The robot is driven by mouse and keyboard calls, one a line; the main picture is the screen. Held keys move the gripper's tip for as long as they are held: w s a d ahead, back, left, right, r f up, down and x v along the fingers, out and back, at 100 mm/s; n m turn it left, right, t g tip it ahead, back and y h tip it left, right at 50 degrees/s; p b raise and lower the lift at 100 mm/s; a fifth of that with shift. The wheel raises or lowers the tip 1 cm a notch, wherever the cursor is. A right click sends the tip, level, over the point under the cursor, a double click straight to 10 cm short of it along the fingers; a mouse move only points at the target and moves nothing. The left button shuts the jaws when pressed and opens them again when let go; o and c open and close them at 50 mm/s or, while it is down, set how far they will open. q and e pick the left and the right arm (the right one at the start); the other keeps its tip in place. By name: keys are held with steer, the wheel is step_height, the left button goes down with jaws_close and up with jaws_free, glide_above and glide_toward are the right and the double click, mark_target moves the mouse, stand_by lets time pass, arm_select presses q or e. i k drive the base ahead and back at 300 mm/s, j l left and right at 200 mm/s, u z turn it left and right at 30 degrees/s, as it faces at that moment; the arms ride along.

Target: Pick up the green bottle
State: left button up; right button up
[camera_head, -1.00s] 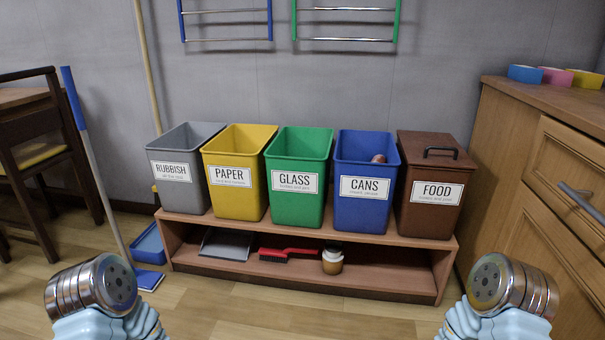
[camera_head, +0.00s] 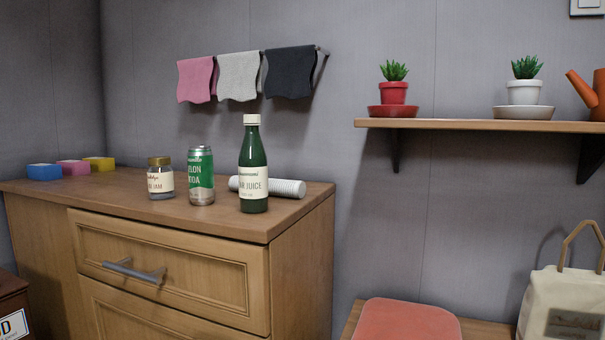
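The green bottle (camera_head: 254,168) stands upright on top of the wooden cabinet (camera_head: 150,212), near its right end. It is dark green with a white cap and a pale label that reads partly "JUICE". A green and silver soda can (camera_head: 201,178) stands to its left. A white ribbed cylinder (camera_head: 285,187) lies behind it and sticks out to its right. Neither of my grippers shows in the head view now.
A jam jar (camera_head: 160,178) stands left of the can. Blue, pink and yellow sponges (camera_head: 73,168) sit at the cabinet's far left. A wall shelf (camera_head: 470,125) with potted plants is at right. Below it are a red cushion (camera_head: 408,321) and a cream bag (camera_head: 568,310). The cabinet's front strip is clear.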

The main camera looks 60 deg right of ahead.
mark_target(252, 168)
steer(key=l+z, duration=0.1)
steer(key=z, duration=1.3)
steer(key=j+z, duration=0.2)
steer(key=z, duration=0.25)
